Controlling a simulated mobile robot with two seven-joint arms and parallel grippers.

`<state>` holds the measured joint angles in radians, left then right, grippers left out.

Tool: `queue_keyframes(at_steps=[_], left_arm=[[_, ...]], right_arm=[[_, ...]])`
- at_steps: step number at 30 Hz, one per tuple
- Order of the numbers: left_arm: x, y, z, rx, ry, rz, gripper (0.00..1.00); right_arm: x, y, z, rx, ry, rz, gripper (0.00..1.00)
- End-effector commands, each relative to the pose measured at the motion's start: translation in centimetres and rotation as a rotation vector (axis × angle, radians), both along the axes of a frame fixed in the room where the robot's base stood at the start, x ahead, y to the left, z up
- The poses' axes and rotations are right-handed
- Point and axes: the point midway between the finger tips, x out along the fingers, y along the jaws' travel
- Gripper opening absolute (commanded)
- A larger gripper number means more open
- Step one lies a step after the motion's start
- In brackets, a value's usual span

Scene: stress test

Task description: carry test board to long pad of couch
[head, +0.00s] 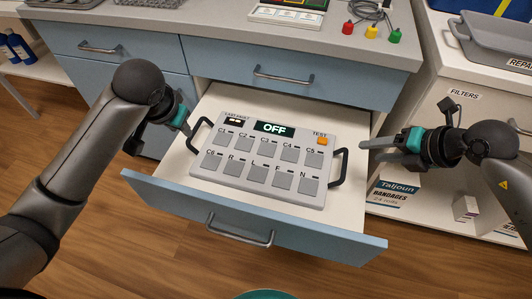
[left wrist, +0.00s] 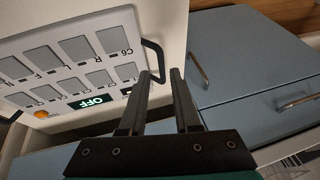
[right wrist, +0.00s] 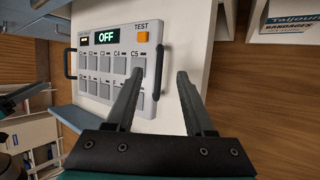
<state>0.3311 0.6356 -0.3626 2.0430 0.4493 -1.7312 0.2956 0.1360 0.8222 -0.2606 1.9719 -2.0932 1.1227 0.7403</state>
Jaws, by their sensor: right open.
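The test board (head: 265,160) is a pale grey panel with grey pads, an orange TEST button and a display reading OFF. It lies in an open drawer (head: 230,101). It has a black left handle (head: 196,136) and a black right handle (head: 341,168). My left gripper (head: 187,128) is open at the left handle, which shows by its fingertips in the left wrist view (left wrist: 161,66). My right gripper (head: 366,150) is open, just right of the right handle; that handle shows between and beyond its fingers in the right wrist view (right wrist: 164,72). No couch is in view.
The drawer's blue front (head: 250,222) stands out over the wooden floor. Above it, the grey counter (head: 215,38) holds a device and red, yellow and green plugs (head: 371,31). A white shelf unit (head: 480,90) with a bandages box (head: 393,190) stands close on the right.

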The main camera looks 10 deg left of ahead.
Motion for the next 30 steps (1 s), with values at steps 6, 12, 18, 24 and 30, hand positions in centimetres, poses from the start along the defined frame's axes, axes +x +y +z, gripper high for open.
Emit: queue_keyframes(at_steps=[6,12,18,24,30], left_arm=[[1.6,0.5,-3.8,0.0,0.004,0.002,0.31],[3.0,0.8,-6.7,0.0,0.002,0.001,0.31],[3.9,1.1,-8.7,0.0,0.002,0.0,0.31],[4.3,1.2,-9.6,0.001,0.001,-0.001,0.31],[4.4,1.2,-9.7,0.0,-0.001,-0.001,0.31]], right_arm=[[2.0,1.9,-3.2,0.003,0.001,-0.001,0.54],[3.4,3.3,-5.7,0.003,0.001,0.0,0.54],[4.5,4.2,-7.4,0.001,0.0,0.0,0.54],[4.9,4.7,-8.2,0.0,0.001,0.001,0.54],[4.9,4.7,-8.3,0.0,0.0,0.001,0.54]])
